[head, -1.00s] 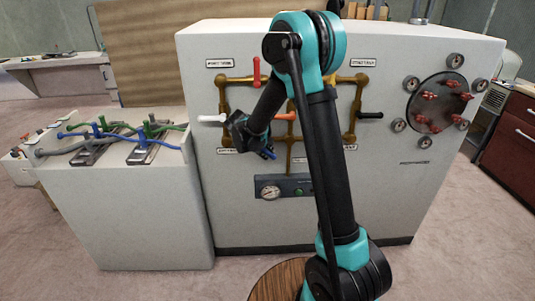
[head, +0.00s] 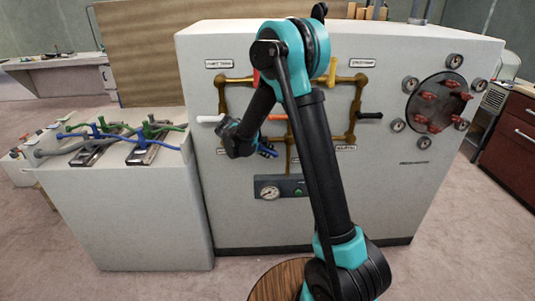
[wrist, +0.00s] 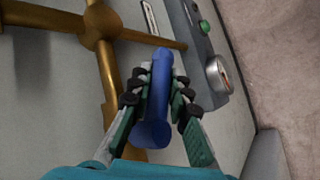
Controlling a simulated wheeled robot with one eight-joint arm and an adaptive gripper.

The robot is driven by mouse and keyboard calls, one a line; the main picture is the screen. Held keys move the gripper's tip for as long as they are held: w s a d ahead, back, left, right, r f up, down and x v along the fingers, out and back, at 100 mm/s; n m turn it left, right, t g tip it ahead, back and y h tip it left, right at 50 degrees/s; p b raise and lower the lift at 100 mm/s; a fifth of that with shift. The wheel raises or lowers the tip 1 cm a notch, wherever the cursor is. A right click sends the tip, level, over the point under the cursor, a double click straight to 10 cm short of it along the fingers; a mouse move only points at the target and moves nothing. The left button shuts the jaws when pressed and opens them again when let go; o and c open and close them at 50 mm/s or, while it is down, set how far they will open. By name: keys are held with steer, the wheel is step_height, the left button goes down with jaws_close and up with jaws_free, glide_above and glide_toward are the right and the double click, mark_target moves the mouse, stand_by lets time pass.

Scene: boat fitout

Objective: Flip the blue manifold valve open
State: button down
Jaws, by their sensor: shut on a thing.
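The blue valve handle (wrist: 156,95) is in the middle of the wrist view, with my gripper's fingers (wrist: 156,88) shut on it from both sides. The brass pipe manifold (wrist: 97,32) runs behind and left of it. In the head view my gripper (head: 262,152) is at the lower left part of the brass manifold (head: 351,108) on the white panel. A bit of the blue handle (head: 268,153) shows beside the fingers. My arm hides part of the manifold, and the joint of the blue handle with its pipe is hidden.
Other handles on the manifold are white (head: 209,118), red (head: 256,76), orange (head: 279,118), yellow (head: 332,70) and black (head: 370,115). A gauge box (head: 283,188) sits below. A lower white cabinet (head: 130,215) with hoses stands at the left.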

steer(key=h, duration=0.1)
steer(key=r+n+h, duration=0.1)
steer(key=h, duration=0.1)
steer(key=shift+d+r, duration=0.1)
steer(key=shift+d, duration=0.05)
steer(key=shift+d+r+n+t+h, duration=0.1)
steer(key=shift+r+n+t+h, duration=0.2)
steer(key=shift+h, duration=0.4)
steer(key=shift+d+r+n+t+h, duration=0.1)
steer(key=shift+r+h, duration=0.25)
steer(key=shift+h, duration=0.35)
steer(key=c, duration=1.4)
jaws_free()
steer(key=shift+a, duration=0.1)
steer(key=v, duration=1.2)
